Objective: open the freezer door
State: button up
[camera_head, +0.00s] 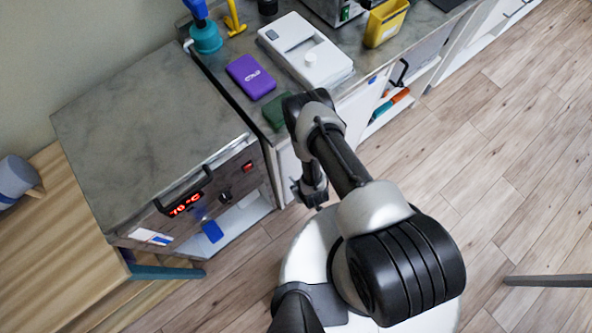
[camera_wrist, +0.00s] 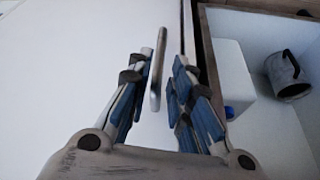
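In the wrist view a plain white door panel (camera_wrist: 60,70), which looks like the freezer door, fills the left side. A slim grey metal handle (camera_wrist: 156,78) stands out near its right edge. My gripper (camera_wrist: 163,60) is open, with blue-padded fingers on both sides of the handle. A gap shows between the handle and the right finger; contact on the left is hard to tell. The door looks shut. In the head view my gripper (camera_head: 311,192) is low in front of the counter units, and my arm hides much of the front there.
Right of the door, an open compartment (camera_wrist: 258,12) holds a white container (camera_wrist: 228,75) and a grey mug (camera_wrist: 288,72). In the head view a heated unit (camera_head: 150,130) with a red display stands left of my gripper. The wooden floor (camera_head: 480,150) at right is largely clear.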

jog(key=b+x, duration=0.2)
jog(key=x, duration=0.5)
jog(key=shift+w+f+b, duration=0.1)
jog(key=shift+f+b, duration=0.05)
jog(key=shift+b, duration=0.2)
jog(key=shift+c, duration=0.5)
grip_shut()
